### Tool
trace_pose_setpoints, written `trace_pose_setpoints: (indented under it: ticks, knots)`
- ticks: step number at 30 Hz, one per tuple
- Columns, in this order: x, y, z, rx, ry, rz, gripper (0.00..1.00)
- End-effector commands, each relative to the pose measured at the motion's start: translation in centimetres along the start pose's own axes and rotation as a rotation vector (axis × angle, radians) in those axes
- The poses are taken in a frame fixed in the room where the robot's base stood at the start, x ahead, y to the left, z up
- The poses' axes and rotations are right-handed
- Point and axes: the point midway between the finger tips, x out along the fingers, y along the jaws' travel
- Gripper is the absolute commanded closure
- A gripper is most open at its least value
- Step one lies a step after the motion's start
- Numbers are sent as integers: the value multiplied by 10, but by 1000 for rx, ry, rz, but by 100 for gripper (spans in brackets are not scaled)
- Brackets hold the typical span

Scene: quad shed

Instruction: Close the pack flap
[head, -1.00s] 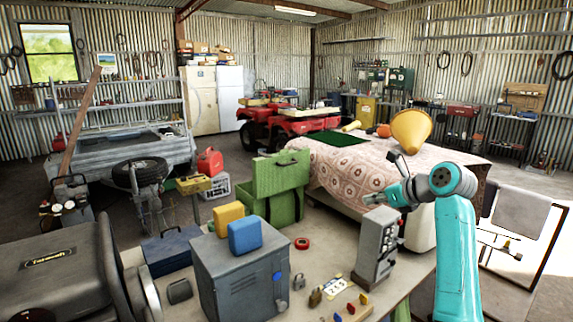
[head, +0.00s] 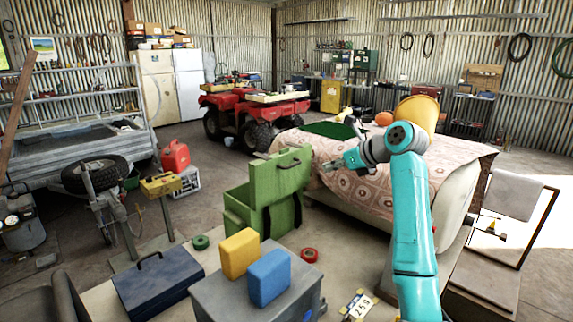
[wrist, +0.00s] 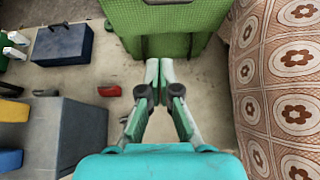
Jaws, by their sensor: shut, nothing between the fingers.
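The green pack (head: 238,203) stands open on the bench top. Its flap (head: 280,182) stands upright at the pack's right side, with a dark handle near its top edge. In the wrist view the green flap (wrist: 165,20) fills the top middle, handle at the upper edge. My gripper (head: 327,166) is to the right of the flap in the head view, at about the height of its upper part. In the wrist view my gripper (wrist: 160,72) is shut and empty, with its fingertips just below the flap in the picture. I cannot tell whether they touch it.
A grey metal box (head: 230,297) with a yellow block (head: 239,253) and a blue block (head: 269,278) on it stands in front of the pack. A dark blue case (head: 160,284) is at left, a red roll (head: 309,255) at right. A patterned cloth-covered bed (head: 330,182) lies behind my arm.

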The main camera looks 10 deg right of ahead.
Motion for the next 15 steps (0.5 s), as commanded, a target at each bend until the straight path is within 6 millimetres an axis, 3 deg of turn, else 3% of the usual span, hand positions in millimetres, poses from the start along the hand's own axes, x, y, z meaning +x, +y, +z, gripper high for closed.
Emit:
trace_pose_setpoints:
  ticks: [5,15]
  knots:
    - [13,0,0,0,1,2,100]
    - [72,1,0,1,2,2,100]
